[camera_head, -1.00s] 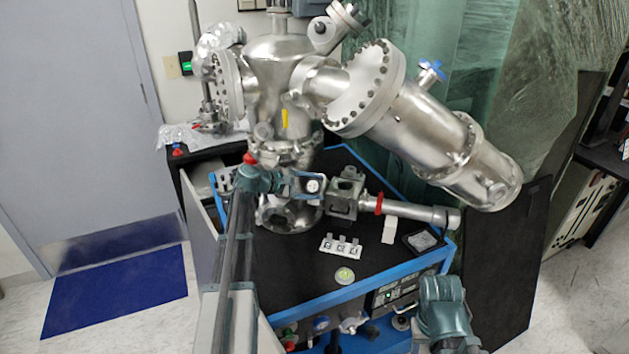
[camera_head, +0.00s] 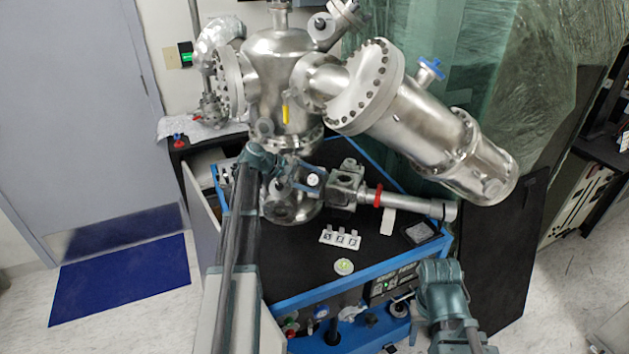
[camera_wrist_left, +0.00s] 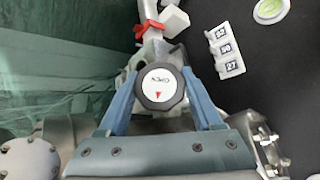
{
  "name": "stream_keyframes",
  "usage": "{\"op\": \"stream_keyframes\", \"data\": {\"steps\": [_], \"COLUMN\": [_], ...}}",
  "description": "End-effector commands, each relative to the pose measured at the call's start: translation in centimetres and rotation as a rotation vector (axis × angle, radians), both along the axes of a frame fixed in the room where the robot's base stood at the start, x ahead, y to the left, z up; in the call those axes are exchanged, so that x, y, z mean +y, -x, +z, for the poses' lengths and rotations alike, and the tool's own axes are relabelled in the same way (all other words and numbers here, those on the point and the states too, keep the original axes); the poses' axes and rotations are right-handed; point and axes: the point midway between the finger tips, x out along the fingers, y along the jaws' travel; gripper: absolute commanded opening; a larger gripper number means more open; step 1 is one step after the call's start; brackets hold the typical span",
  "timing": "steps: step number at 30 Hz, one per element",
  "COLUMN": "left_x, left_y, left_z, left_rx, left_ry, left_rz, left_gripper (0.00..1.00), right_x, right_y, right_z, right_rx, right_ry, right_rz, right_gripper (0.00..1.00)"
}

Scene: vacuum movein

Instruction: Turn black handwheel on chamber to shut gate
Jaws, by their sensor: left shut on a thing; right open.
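The black handwheel (camera_wrist_left: 159,86) has a white centre disc with lettering and a red arrow. In the head view its white face (camera_head: 313,180) shows small, on the front of the steel chamber (camera_head: 285,85). My left gripper (camera_head: 306,182) comes in from the left and is shut on the handwheel. In the left wrist view, the blue fingers of my left gripper (camera_wrist_left: 160,92) lie on either side of its rim. My right gripper (camera_head: 440,272) is open and empty at the lower right, in front of the cart; its fingertips are hard to make out.
A steel tube with a red clamp (camera_head: 378,196) runs right from the valve block. A white numbered strip (camera_head: 340,238), a round green-and-white disc (camera_head: 344,267) and a small tray (camera_head: 421,232) lie on the black cart top (camera_head: 290,262). A large steel cylinder (camera_head: 425,120) overhangs the right.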

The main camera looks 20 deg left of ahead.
Motion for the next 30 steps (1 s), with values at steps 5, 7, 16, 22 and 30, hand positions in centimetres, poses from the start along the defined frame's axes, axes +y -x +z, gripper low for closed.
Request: {"op": "stream_keyframes", "data": {"steps": [5, 7, 16, 22, 30], "left_x": [0.0, 0.0, 0.0, -0.1, -0.2], "left_y": [-0.1, 0.0, 0.0, 0.1, 0.4], "left_z": [0.0, 0.0, 0.0, -0.3, -0.8], "left_rx": [-0.001, -0.001, 0.000, -0.005, -0.033], "left_ry": [-0.001, -0.001, -0.001, 0.030, 0.253], "left_rz": [0.001, 0.001, 0.001, 0.030, 0.256], "left_gripper": [0.11, 0.79, 0.96, 0.96, 0.96], "right_x": [0.0, 0.0, 0.0, 0.0, 0.0], "right_y": [0.0, 0.0, 0.0, 0.0, 0.0], "right_z": [0.0, 0.0, 0.0, -0.8, -4.8], "right_rx": [0.000, 0.000, 0.000, 0.000, 0.000], "right_ry": [0.000, 0.000, 0.000, 0.000, 0.000], "right_rz": [0.000, 0.000, 0.000, 0.000, 0.000], "right_gripper": [0.50, 0.50, 0.50, 0.50, 0.50]}}
